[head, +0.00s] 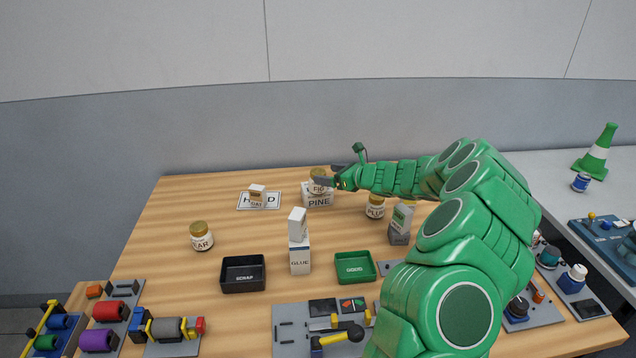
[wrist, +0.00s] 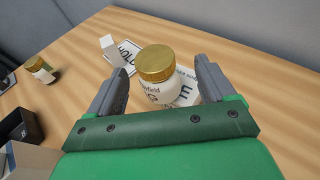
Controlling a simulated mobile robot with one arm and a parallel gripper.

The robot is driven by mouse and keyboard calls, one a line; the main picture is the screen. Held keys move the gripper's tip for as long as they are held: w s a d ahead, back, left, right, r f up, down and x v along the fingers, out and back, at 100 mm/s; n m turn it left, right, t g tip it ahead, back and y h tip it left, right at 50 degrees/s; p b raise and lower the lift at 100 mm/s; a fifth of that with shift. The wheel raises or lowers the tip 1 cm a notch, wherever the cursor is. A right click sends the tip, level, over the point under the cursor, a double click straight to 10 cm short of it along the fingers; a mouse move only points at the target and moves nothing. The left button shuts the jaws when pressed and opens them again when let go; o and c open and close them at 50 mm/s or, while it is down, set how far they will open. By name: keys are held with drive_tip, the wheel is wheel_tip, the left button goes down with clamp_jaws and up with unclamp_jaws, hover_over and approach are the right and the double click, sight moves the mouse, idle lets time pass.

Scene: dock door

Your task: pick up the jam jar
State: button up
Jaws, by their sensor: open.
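A jam jar with a gold lid (head: 318,188) and a label reading FIG stands on top of a white box marked PINE (head: 318,200). In the wrist view the jar (wrist: 153,82) sits upright between the two grey fingers of my gripper (wrist: 158,78). The fingers are open, one on each side, with a visible gap at the left; contact cannot be made out. In the head view my gripper (head: 329,174) reaches in from the right at the jar's height and partly covers it. Two similar gold-lidded jars, PEAR (head: 201,237) and PLUM (head: 375,207), stand on the table.
A small carton (head: 257,196) stands on the HOLD sign (head: 243,203) to the left. A black SCRAP tray (head: 243,287), a GLUE box (head: 300,264) with a carton on top and a green tray (head: 355,281) are nearer. The table between PEAR and the HOLD sign is clear.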

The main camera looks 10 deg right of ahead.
sight(314, 173)
drive_tip(key=shift+x, duration=0.8)
drive_tip(key=x, duration=0.3)
drive_tip(key=shift+a+f, duration=0.25)
drive_tip(key=shift+a, duration=0.25)
drive_tip(key=shift+w+a+f, duration=0.1)
drive_tip(key=shift+w+a, duration=0.25)
drive_tip(key=shift+w, duration=0.05)
drive_tip(key=c, duration=1.4)
